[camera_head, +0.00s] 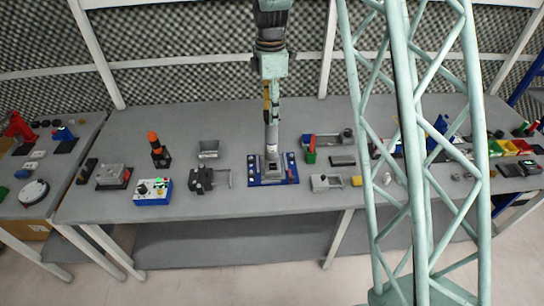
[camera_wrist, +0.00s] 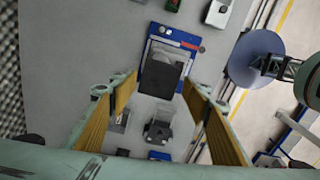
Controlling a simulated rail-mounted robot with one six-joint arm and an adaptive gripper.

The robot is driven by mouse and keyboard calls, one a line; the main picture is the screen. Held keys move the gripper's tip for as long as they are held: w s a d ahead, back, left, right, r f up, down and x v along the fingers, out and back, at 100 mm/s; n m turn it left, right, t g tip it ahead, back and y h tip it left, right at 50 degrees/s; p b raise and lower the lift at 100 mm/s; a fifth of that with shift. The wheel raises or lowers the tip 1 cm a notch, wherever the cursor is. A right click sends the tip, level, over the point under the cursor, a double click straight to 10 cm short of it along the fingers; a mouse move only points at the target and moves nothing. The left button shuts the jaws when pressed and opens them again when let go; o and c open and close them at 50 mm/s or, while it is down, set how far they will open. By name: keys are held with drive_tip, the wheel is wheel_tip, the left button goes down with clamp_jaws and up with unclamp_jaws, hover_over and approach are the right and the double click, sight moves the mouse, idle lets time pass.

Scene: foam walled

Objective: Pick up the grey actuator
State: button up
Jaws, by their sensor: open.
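The grey actuator (camera_head: 272,134) looks like a tall, upright grey column on a blue fixture board (camera_head: 252,181) at the middle of the bench. In the wrist view its dark, squarish top (camera_wrist: 161,74) shows above the blue board (camera_wrist: 180,35). My gripper (camera_head: 267,100) is above the column, pointing down. In the wrist view my gripper (camera_wrist: 160,86) is open, with its yellow-padded fingers left and right of the dark top. I cannot tell whether the fingertips reach below that top. The column's lower part is hidden in the wrist view.
A black clamp-like device (camera_head: 201,181) and a grey tray (camera_head: 208,149) stand left of the board. A red-and-green part (camera_head: 311,150) and a grey block (camera_head: 325,183) stand right. An orange-topped black part (camera_head: 157,150) is farther left. A teal lattice column crosses the right side.

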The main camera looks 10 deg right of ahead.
sight(271, 127)
wheel_tip(271, 127, down, 7)
idle(0.5)
drive_tip(key=shift+f, duration=0.2)
drive_tip(key=shift+f, duration=2.45)
drive_tip(key=shift+w, duration=0.1)
clamp_jaws()
